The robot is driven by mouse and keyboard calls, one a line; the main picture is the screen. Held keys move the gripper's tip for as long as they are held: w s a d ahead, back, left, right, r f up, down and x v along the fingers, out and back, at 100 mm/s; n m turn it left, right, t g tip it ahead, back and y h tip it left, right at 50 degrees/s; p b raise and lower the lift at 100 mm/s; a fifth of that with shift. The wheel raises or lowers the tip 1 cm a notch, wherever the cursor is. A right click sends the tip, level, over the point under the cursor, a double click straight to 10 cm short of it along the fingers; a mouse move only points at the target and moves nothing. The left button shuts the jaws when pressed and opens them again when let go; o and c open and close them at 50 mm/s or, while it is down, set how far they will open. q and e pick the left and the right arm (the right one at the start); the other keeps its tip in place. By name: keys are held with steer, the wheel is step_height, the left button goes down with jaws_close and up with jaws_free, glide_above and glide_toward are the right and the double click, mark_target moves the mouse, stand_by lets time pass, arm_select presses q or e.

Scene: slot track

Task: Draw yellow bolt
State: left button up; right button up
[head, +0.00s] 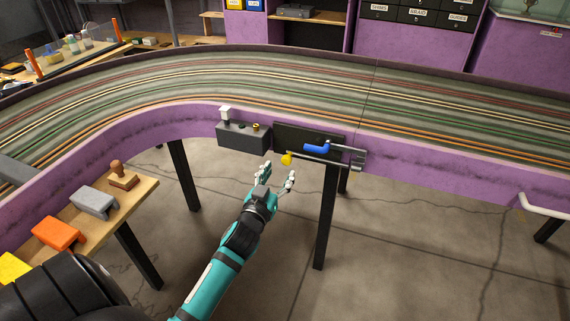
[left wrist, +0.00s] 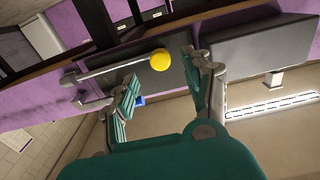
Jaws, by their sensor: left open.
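The yellow bolt's round knob (head: 286,159) sits at the left end of a thin metal rod below the black plate on the purple track wall. In the left wrist view the yellow knob (left wrist: 160,60) shows ahead, near the gap between my fingertips. A blue handle (head: 317,148) is just above and right of it on the same plate; only a bit of blue (left wrist: 140,100) shows behind a finger in the wrist view. My left gripper (head: 278,174) is open and empty, just below the knob. My right gripper is not in view.
A grey box (head: 243,138) with a white switch and a brass button is left of the black plate (head: 290,135). A black table leg (head: 325,215) stands below. A wooden shelf (head: 130,190) with a stamp and coloured blocks is at left. Open floor lies right.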

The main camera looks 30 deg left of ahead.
mark_target(285, 162)
arm_select(q)
steer(key=shift+x, duration=2.8)
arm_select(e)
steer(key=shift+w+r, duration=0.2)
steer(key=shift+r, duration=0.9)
arm_select(q)
jaws_close()
